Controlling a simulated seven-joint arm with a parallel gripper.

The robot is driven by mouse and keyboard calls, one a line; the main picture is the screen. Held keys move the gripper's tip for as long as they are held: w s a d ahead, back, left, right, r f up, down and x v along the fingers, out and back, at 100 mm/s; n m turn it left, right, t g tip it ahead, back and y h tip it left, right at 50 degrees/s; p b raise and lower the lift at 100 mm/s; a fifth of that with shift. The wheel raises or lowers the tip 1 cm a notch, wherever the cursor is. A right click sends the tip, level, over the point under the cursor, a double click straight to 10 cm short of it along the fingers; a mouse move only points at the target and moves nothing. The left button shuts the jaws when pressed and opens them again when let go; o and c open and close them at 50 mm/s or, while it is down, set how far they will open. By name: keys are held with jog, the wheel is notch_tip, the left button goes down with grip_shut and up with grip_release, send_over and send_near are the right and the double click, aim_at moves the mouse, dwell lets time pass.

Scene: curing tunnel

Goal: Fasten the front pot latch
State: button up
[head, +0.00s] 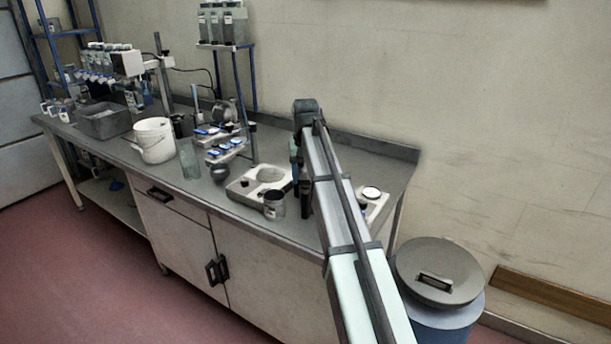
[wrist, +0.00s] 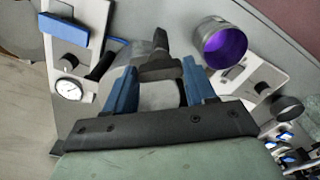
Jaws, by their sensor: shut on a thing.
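In the wrist view, my gripper (wrist: 157,75) has its two blue fingers on either side of a dark grey lever piece, which appears to be the front pot latch (wrist: 156,67). The gripper is shut on it. A pale rounded surface, apparently part of the pot (wrist: 158,96), shows between the fingers; the rest is hidden by the gripper. Whether the latch is hooked over its catch cannot be told. In the head view, my arm crosses the right end of the bench and hides the latch and most of the pot.
A white panel with a round gauge (wrist: 68,90) and a black knob (wrist: 69,62) stands left of the gripper in the wrist view. A purple-lined cup (wrist: 222,46) is close on the right. A white bucket (head: 154,139) stands farther along the bench.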

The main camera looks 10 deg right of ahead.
aim_at(305, 178)
jog(key=n, duration=0.5)
jog(key=shift+n, duration=0.3)
jog(key=n, duration=0.5)
jog(key=shift+n, duration=0.3)
jog(key=o, duration=1)
jog(key=shift+o, duration=0.2)
notch_tip(305, 178, up, 14)
jog(key=shift+f, duration=0.2)
